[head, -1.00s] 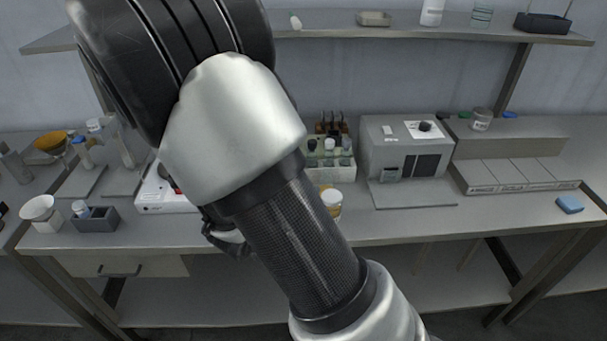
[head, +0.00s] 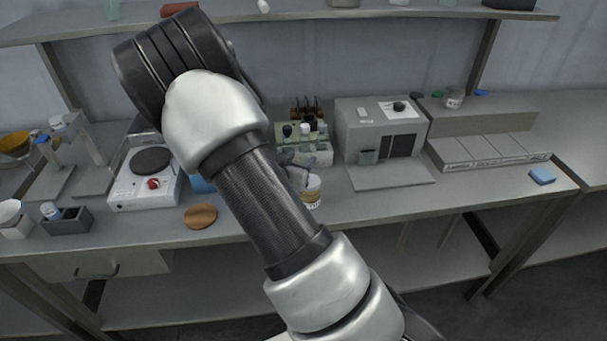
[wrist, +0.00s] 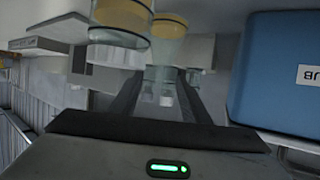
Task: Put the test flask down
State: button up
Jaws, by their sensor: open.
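My gripper (head: 292,160) is partly hidden behind my forearm, above the bench in front of the rack. In the wrist view, its two fingers (wrist: 158,92) are apart. A clear glass vessel with amber contents (wrist: 168,28) shows beyond and between the fingertips; I take it for the test flask, but cannot tell whether the fingers touch it. A second glass vessel with a yellow band (wrist: 122,20) is beside it on the left.
A rack of bottles (head: 318,150) and a grey instrument (head: 380,135) stand behind. A hotplate (head: 146,180) and round brown mat (head: 201,216) are to the left. A blue box (wrist: 278,70) is close on the wrist view's right.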

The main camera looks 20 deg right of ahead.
jog(key=shift+x, duration=1.35)
grip_shut()
